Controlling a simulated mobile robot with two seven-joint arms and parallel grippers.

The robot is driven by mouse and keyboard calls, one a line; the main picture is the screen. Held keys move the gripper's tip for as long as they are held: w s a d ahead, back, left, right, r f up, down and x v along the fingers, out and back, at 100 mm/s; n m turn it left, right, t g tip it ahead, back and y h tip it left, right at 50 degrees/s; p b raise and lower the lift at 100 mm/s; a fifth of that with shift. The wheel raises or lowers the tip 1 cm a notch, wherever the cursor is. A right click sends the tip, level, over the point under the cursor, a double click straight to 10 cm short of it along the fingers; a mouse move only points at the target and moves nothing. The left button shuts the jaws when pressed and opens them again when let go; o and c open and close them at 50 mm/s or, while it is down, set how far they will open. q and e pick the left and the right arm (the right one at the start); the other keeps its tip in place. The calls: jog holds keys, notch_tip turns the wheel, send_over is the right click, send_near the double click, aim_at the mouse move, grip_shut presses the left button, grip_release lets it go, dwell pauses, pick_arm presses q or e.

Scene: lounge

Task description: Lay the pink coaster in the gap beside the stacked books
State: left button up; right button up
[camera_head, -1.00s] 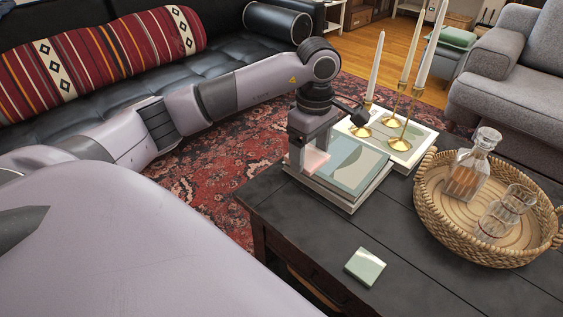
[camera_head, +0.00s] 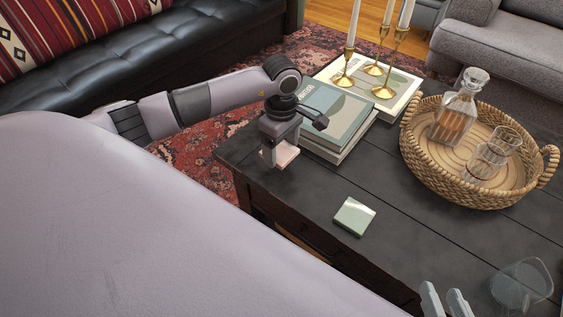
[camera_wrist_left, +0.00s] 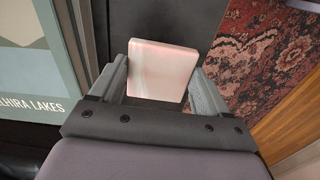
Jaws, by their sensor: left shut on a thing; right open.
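The pink coaster (camera_head: 287,155) is square and pale, and it also shows in the left wrist view (camera_wrist_left: 163,70). My left gripper (camera_head: 280,158) is shut on it, a finger at each side. It is at the table's left end, just left of the stacked books (camera_head: 338,115) and apart from them. I cannot tell whether the coaster touches the table. In the left wrist view, the top book (camera_wrist_left: 30,65) is to the left and the rug to the right. My right gripper (camera_head: 445,293) is open at the bottom edge, only its fingertips showing.
A green coaster (camera_head: 354,216) lies on the dark table (camera_head: 420,235). A wicker tray (camera_head: 425,170) holds a decanter (camera_head: 456,115) and glasses. Brass candlesticks (camera_head: 383,85) stand on a book behind the stack. A clear glass (camera_head: 522,286) is at bottom right.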

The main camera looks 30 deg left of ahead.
aim_at(282, 151)
pick_arm(q)
jog(key=shift+f+b, duration=0.6)
jog(key=shift+f, duration=1.75)
pick_arm(e)
jog(key=shift+w+a+f+y, duration=0.1)
jog(key=shift+a+f+y, duration=0.25)
jog(key=shift+a, duration=0.2)
pick_arm(q)
jog(key=shift+f, duration=0.15)
jog(key=o, duration=1.1)
jog(key=shift+o, duration=0.2)
pick_arm(e)
jog(key=shift+w+a+r, duration=0.1)
jog(key=shift+w+r, duration=0.1)
jog(key=shift+r, duration=0.1)
jog(key=shift+r, duration=0.1)
